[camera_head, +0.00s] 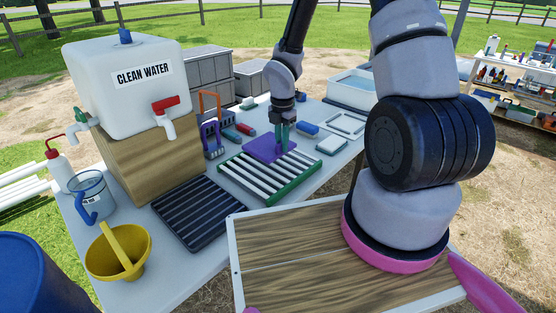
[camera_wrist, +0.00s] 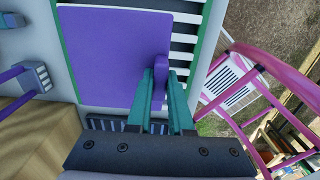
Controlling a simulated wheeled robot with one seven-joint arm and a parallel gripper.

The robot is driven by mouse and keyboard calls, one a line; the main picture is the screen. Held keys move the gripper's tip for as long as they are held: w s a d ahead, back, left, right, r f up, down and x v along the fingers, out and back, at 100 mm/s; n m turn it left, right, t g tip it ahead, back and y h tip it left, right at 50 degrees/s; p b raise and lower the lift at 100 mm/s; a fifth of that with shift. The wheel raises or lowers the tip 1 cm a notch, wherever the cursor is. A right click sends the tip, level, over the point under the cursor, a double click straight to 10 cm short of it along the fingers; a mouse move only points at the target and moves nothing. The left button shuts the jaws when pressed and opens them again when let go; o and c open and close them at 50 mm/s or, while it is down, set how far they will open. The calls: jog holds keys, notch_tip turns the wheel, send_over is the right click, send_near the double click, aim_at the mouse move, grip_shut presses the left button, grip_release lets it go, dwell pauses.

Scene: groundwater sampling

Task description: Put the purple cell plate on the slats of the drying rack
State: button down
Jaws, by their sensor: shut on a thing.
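The purple cell plate (camera_head: 266,149) is a flat square with a raised tab, and it fills the upper left of the wrist view (camera_wrist: 115,55). My gripper (camera_head: 284,148) has its teal fingers (camera_wrist: 164,95) shut on the tab. The drying rack (camera_head: 258,182) has white slats in a green frame. The plate overlaps its far end in the head view and covers many of its slats in the wrist view, where bare slats (camera_wrist: 186,38) show at the right. I cannot tell whether the plate touches the slats.
A black ribbed tray (camera_head: 197,213) lies left of the rack. A clean water tank (camera_head: 125,88) stands on a wooden block behind it. A caddy with an orange handle (camera_head: 211,130), brushes (camera_head: 231,135) and a small white-topped block (camera_head: 331,146) surround the rack's far end.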

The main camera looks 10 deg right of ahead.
jog(key=shift+f, duration=2.95)
jog(key=shift+f, duration=0.1)
jog(key=c, duration=0.8)
grip_release()
